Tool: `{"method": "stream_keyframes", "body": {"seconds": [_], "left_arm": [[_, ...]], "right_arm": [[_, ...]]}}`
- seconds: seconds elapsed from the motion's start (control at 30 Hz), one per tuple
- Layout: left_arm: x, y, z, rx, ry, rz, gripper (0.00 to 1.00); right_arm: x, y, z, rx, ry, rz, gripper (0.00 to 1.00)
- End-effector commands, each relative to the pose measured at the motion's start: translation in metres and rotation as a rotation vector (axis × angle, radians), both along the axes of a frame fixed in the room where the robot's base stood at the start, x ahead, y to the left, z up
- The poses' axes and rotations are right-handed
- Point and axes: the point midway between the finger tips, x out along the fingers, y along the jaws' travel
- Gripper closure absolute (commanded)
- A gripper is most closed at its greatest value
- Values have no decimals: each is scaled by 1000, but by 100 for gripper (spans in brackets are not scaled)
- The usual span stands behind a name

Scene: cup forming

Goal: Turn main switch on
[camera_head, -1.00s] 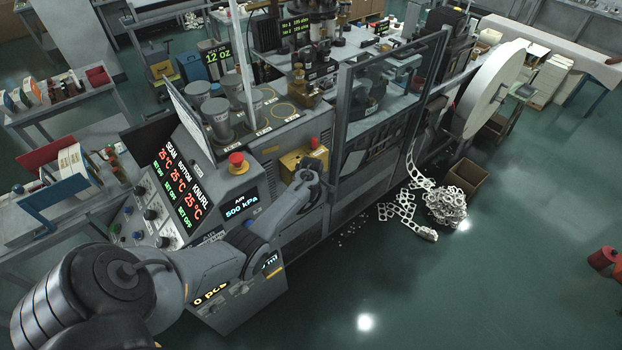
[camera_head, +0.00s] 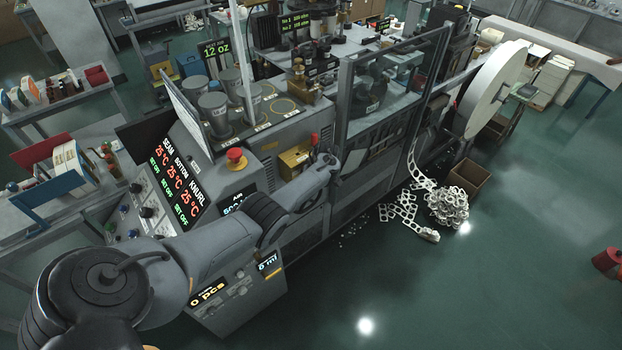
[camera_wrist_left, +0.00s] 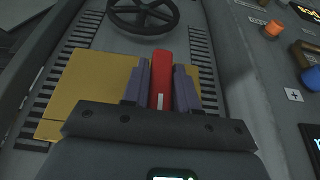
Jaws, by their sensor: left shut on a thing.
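The main switch has a red lever (camera_wrist_left: 162,72) on a yellow plate (camera_wrist_left: 85,92) in the left wrist view. My left gripper (camera_wrist_left: 161,78) is shut on the lever, with one purple-grey finger on each side of it. In the head view the red lever (camera_head: 315,139) shows as a small tip above the yellow switch box (camera_head: 293,160) on the machine's front side. My left arm reaches it from the lower left, and its wrist hides the fingers and part of the box. My right gripper is in neither current view.
A red emergency button (camera_head: 236,158) stands left of the switch box. The control panel (camera_head: 178,185) with lit temperature readouts is close beside my left arm. A black handwheel (camera_wrist_left: 143,14) is beyond the lever in the wrist view. A glass guard (camera_head: 392,85) rises to the right.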

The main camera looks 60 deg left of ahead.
Motion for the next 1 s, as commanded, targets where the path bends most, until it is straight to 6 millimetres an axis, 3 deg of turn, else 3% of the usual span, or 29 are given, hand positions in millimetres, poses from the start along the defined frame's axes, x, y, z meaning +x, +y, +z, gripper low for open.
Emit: {"method": "stream_keyframes", "body": {"seconds": [0.1,0.13,0.27,0.67,1.0], "left_arm": [[-2,3,-1,5,1,1,100],[-2,3,-1,5,1,1,70],[-2,3,-1,5,1,1,51],[0,-2,9,3,1,-2,51],[3,-22,58,5,-1,-1,51]], "right_arm": [[0,-1,0,-3,0,2,57],[0,-1,0,-4,-1,3,57],[0,-2,0,-8,0,6,57],[0,-2,5,-8,-1,6,57],[0,0,23,-1,-1,2,57]]}}
